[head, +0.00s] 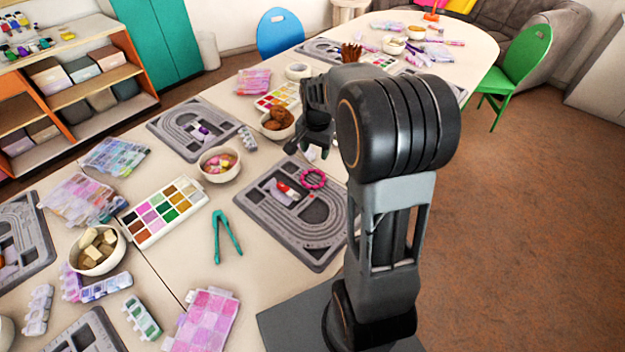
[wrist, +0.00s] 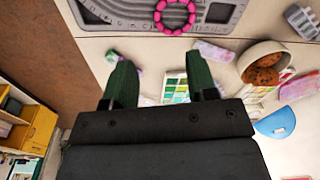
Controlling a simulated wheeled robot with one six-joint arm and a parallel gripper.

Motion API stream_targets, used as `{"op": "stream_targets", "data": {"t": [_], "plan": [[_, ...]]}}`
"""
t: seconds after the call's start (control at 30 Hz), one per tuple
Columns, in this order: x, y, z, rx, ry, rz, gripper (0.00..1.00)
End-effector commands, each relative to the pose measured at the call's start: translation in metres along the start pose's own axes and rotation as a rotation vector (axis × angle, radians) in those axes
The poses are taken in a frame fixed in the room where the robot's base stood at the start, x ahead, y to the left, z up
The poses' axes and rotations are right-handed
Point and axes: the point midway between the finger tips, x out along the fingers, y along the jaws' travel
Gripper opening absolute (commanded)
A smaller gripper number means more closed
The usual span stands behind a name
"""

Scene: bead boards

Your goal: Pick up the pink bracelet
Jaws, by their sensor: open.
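The pink bracelet (head: 313,179) is a small ring of round beads lying on a grey bead board (head: 332,232) in the head view. In the wrist view the bracelet (wrist: 175,16) shows at the top edge, lying on the edge part of the board (wrist: 130,14). My gripper (head: 316,148) is beyond the bracelet in the head view, apart from it. In the wrist view my gripper (wrist: 160,82) is open, with two green fingers spread and nothing between them.
A bowl of pink and yellow pieces (head: 219,163) is left of the board. Green tweezers (head: 226,237) lie on the table, with bare tabletop around them.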

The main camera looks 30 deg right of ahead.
Motion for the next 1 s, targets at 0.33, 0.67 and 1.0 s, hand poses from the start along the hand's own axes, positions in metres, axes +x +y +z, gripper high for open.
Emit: {"op": "stream_targets", "data": {"t": [0.33, 0.67, 1.0], "plan": [[0.057, 0.001, -0.044, 0.244, -0.050, 0.053, 0.52], [0.113, 0.004, -0.044, 0.263, -0.055, 0.058, 0.52], [0.142, 0.005, -0.042, 0.262, -0.052, 0.055, 0.52]]}}
